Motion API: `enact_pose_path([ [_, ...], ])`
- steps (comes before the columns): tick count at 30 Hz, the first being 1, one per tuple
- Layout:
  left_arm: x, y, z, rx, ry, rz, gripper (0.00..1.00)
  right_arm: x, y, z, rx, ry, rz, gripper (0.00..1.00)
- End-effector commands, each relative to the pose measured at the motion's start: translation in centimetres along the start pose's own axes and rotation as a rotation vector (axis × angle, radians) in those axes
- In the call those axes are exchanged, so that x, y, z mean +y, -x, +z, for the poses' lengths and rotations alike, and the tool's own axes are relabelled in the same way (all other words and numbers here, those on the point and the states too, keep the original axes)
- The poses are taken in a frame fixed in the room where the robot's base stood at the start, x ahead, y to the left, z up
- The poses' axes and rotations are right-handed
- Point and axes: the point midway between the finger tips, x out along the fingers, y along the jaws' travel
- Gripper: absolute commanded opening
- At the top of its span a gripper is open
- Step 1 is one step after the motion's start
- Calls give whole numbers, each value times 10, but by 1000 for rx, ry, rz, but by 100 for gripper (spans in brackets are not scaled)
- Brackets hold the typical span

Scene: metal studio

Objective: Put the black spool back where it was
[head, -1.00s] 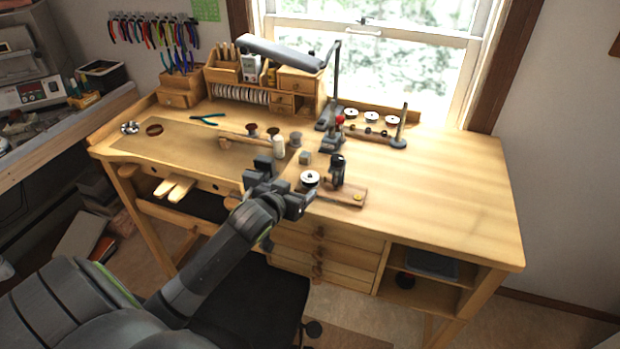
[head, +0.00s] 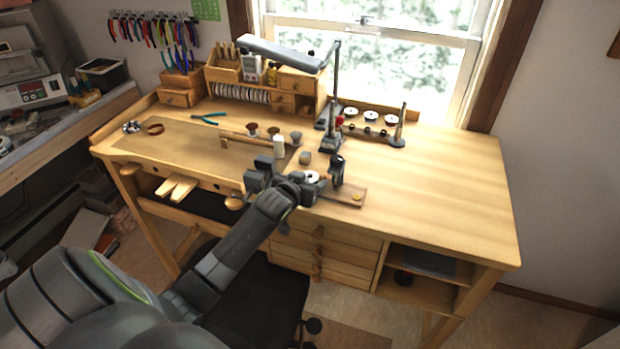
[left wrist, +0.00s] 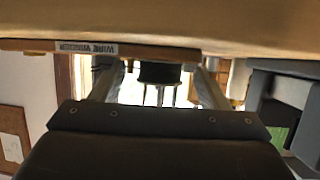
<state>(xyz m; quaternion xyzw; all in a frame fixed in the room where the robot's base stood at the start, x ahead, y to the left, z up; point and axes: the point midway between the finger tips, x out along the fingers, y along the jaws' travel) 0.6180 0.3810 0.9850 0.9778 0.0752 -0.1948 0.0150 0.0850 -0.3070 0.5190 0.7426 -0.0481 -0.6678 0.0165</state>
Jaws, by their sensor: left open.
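My left gripper (head: 307,184) is open at the front edge of the bench, beside the wire winder (head: 350,196). A spool with a pale top (head: 312,176) sits on the winder and is partly hidden by the gripper. In the left wrist view, which is upside down, a black spool-like cylinder (left wrist: 160,73) shows between the two open fingers, by the winder's labelled wooden edge (left wrist: 30,46). I cannot tell whether the fingers touch it. My right gripper is out of view.
A dark upright post (head: 337,168) stands on the winder close to the gripper. The bench's right side (head: 455,190) is clear.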

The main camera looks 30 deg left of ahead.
Motion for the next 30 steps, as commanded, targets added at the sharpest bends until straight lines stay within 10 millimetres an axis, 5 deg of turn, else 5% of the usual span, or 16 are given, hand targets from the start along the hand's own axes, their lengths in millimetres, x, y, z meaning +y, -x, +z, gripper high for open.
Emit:
enact_pose_path([
  [6,0,0,0,0,0,0,69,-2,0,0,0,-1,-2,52],
  [18,0,0,0,0,0,0,16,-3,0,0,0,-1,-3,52],
  [25,0,1,-2,2,-1,0,16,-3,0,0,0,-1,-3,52],
  [30,0,8,-21,6,-3,0,16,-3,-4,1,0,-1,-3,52],
])
